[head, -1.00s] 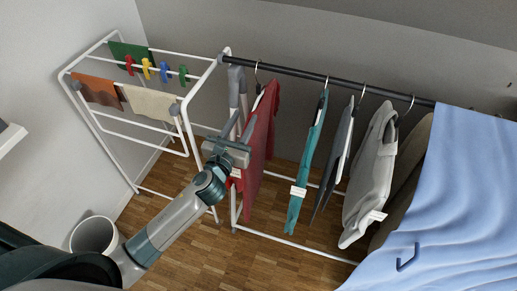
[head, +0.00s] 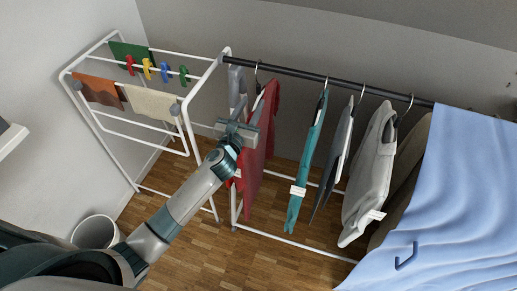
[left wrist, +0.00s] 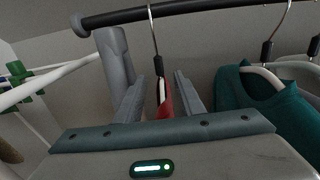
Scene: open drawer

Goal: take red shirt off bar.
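The red shirt (head: 262,135) hangs on a hanger at the left end of the dark bar (head: 300,75). In the left wrist view its hanger hook (left wrist: 153,30) goes over the bar, and a strip of red shirt (left wrist: 165,100) shows between my fingers. My left gripper (head: 240,112) is at the upper left side of the shirt, below the bar. In the left wrist view its fingers (left wrist: 158,92) stand apart, one on each side of the hanger neck and shirt. My right gripper is not in view.
A teal shirt (head: 307,165), a dark grey garment (head: 335,160) and a light grey one (head: 370,175) hang to the right. A blue cloth (head: 450,200) covers the right side. A white drying rack (head: 130,115) with cloths and pegs stands at left. A bin (head: 95,232) is on the floor.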

